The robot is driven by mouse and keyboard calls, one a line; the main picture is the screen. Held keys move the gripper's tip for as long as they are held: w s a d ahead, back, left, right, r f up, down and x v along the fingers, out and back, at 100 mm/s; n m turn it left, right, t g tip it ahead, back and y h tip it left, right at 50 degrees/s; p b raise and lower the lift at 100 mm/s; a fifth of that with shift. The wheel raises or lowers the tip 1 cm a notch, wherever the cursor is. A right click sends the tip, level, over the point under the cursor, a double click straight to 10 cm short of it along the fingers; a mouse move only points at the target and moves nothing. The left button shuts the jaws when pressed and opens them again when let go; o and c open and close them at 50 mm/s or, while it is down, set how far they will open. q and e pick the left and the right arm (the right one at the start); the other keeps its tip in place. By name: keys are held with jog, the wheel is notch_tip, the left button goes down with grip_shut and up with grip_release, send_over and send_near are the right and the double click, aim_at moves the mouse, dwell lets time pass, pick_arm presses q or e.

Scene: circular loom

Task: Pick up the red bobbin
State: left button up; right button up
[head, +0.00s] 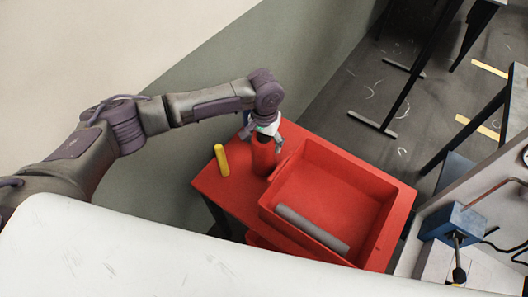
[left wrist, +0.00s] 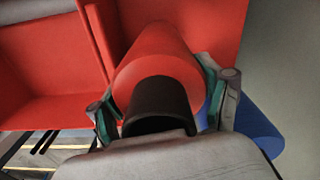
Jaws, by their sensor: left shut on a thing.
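The red bobbin (head: 263,158) stands upright on the red table, beside the tray's left wall. My left gripper (head: 262,131) is over its top and shut on it. In the left wrist view the red bobbin (left wrist: 160,65) with its dark core end lies between the two fingers of my left gripper (left wrist: 165,105). Whether its base touches the table is hard to tell. My right gripper is not in view.
A yellow bobbin (head: 221,160) stands to the left on the red table (head: 228,192). A blue bobbin (left wrist: 250,125) is close beside my gripper. A red tray (head: 345,165) holds a grey cylinder (head: 312,228). Grey machinery with a blue block (head: 452,222) stands at the right.

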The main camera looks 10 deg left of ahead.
pick_arm(q)
jog(key=shift+w+r, duration=0.1)
jog(key=shift+c, duration=0.2)
jog(key=shift+r, duration=0.25)
notch_tip(320, 180, up, 10)
jog(key=shift+f+b, duration=0.25)
jog(key=shift+b, duration=0.75)
jog(key=o, duration=1.2)
jog(key=c, duration=1.2)
